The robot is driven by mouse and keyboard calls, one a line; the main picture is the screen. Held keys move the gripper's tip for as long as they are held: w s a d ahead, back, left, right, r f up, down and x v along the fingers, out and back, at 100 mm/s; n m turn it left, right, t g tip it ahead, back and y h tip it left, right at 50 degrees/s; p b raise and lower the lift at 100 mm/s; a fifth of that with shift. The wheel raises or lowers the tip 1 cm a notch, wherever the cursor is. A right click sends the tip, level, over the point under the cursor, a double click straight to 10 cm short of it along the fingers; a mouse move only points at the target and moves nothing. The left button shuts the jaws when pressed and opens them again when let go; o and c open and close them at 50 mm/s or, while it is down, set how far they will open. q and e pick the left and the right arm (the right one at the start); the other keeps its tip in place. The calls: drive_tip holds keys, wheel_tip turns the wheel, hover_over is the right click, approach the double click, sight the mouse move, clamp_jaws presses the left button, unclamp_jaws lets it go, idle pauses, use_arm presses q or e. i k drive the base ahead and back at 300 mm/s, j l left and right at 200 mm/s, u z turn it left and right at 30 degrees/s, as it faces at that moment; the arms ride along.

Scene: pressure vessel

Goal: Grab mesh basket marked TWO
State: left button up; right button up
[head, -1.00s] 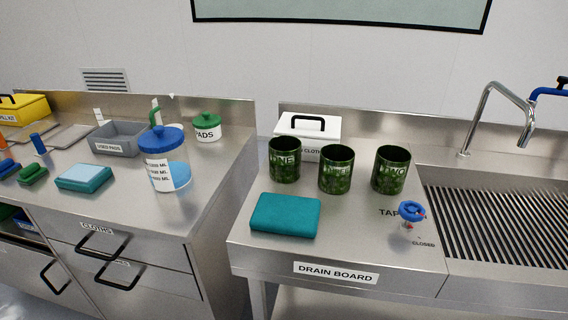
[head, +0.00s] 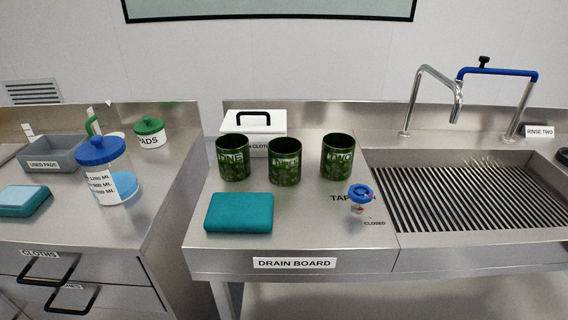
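The green mesh basket marked TWO (head: 337,158) stands upright on the drain board (head: 300,222), the rightmost of three alike baskets. The basket marked ONE (head: 233,158) is at the left of the row. The middle basket (head: 285,162) stands between them, a little nearer the front, its label hard to read. The baskets stand apart from each other. Neither of my grippers shows in the head view.
A teal block (head: 239,213) lies in front of the baskets. A blue-handled tap (head: 361,195) stands front right of basket TWO. Behind are a white lidded box (head: 264,126) and, right, a slatted sink (head: 470,195) with a faucet (head: 413,95). A clear blue-lidded jar (head: 108,172) stands left.

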sight(338, 150)
drive_tip(key=l+z, duration=0.2)
drive_tip(key=z, duration=0.15)
drive_tip(key=i+l+z, duration=0.15)
drive_tip(key=z, duration=0.2)
drive_tip(key=i+l+z, duration=0.1)
drive_tip(key=z, duration=0.2)
drive_tip(key=i+l+z, duration=0.15)
drive_tip(key=i+l, duration=0.4)
drive_tip(key=i+l+z, duration=0.2)
drive_tip(key=i+l, duration=0.35)
drive_tip(key=i+l+z, duration=0.15)
drive_tip(key=i+l, duration=0.3)
drive_tip(key=i, duration=0.25)
